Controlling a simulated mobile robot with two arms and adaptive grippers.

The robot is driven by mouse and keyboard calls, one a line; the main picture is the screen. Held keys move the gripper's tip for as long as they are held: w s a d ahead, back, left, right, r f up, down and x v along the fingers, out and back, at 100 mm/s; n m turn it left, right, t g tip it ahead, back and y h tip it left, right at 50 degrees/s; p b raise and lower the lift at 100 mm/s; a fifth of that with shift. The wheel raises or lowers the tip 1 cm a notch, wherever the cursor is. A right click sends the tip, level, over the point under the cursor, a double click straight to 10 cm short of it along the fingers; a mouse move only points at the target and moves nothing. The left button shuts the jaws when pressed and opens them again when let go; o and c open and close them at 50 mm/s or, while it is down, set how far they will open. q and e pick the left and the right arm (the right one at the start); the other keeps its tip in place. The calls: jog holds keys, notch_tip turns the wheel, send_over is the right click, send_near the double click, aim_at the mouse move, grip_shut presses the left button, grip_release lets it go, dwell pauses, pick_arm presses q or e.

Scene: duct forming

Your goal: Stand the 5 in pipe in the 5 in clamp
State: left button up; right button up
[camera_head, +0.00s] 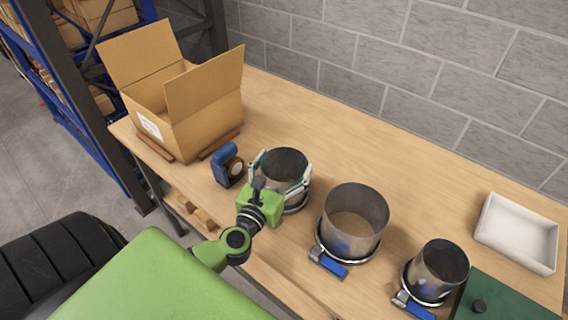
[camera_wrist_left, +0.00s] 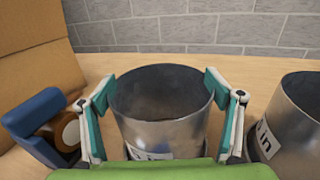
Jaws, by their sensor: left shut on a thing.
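My left gripper (camera_head: 283,180) is shut on a grey metal pipe (camera_head: 288,160), with its fingers on opposite sides. In the left wrist view the held pipe (camera_wrist_left: 160,110) is upright between the fingers, its label partly hidden so its size cannot be read. I take it as the 5 in pipe. A bright rim (camera_head: 297,209) shows at its foot, perhaps the 5 in clamp; the gripper hides most of it, so I cannot tell whether the pipe is seated. My right gripper is not in view.
A wider pipe (camera_head: 357,210) and a narrower pipe (camera_head: 443,262) stand to the right in ring clamps with blue handles. A blue tape dispenser (camera_head: 226,166) and an open cardboard box (camera_head: 208,115) are left. A white tray (camera_head: 517,232) is far right. The table behind is clear.

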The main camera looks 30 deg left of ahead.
pick_arm(q)
jog(key=o, duration=1.6)
jog(key=shift+r, duration=0.1)
jog(key=s, duration=0.4)
jog(key=s+d, duration=0.1)
jog(key=s, duration=0.3)
jog(key=s+d, duration=0.1)
jog(key=s, duration=0.3)
jog(key=shift+d, duration=0.1)
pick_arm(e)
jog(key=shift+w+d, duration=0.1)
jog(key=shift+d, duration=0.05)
